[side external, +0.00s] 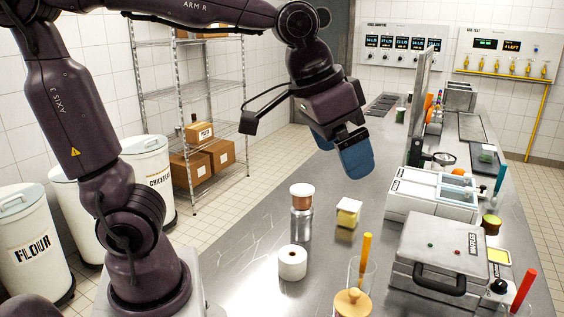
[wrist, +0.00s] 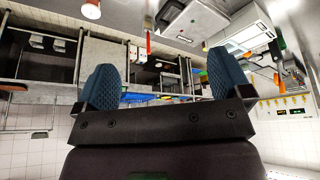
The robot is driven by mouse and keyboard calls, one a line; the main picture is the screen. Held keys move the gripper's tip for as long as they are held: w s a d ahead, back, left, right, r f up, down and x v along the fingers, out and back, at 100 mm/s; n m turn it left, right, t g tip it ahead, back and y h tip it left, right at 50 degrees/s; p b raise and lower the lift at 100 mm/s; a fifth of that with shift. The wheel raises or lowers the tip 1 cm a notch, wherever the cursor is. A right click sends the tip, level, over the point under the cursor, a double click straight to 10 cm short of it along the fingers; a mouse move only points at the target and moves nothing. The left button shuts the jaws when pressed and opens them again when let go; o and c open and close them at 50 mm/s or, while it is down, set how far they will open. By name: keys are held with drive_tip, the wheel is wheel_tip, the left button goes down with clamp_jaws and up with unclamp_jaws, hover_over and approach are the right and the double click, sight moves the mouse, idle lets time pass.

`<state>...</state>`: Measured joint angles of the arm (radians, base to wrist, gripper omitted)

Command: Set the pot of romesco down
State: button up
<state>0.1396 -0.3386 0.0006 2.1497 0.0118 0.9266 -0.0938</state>
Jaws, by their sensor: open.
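My gripper (side external: 341,150) hangs above the steel counter, its blue pads spread apart with nothing between them. In the wrist view the two pads (wrist: 163,80) also stand wide apart and empty. No label for romesco is readable. A small reddish-brown pot with a pale top (side external: 302,196) sits upright on a steel cylinder (side external: 301,224), below and left of my gripper and apart from it. I cannot tell whether it is the romesco. A dark brown pot with a yellowish-green top (side external: 491,224) stands at the right, beside the white unit.
A white roll (side external: 292,263), a yellow block with a pale top (side external: 348,213) and a clear holder with an orange stick (side external: 364,262) stand on the counter. A grey waffle machine (side external: 440,252) and a white unit (side external: 430,195) fill the right.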

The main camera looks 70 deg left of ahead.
drive_tip(key=s+a+f+t, duration=0.1)
drive_tip(key=s+a+f, duration=0.2)
drive_tip(key=s, duration=0.6)
drive_tip(key=shift+s+a+n, duration=0.15)
drive_tip(key=shift+a+n, duration=0.15)
drive_tip(key=shift+a, duration=0.15)
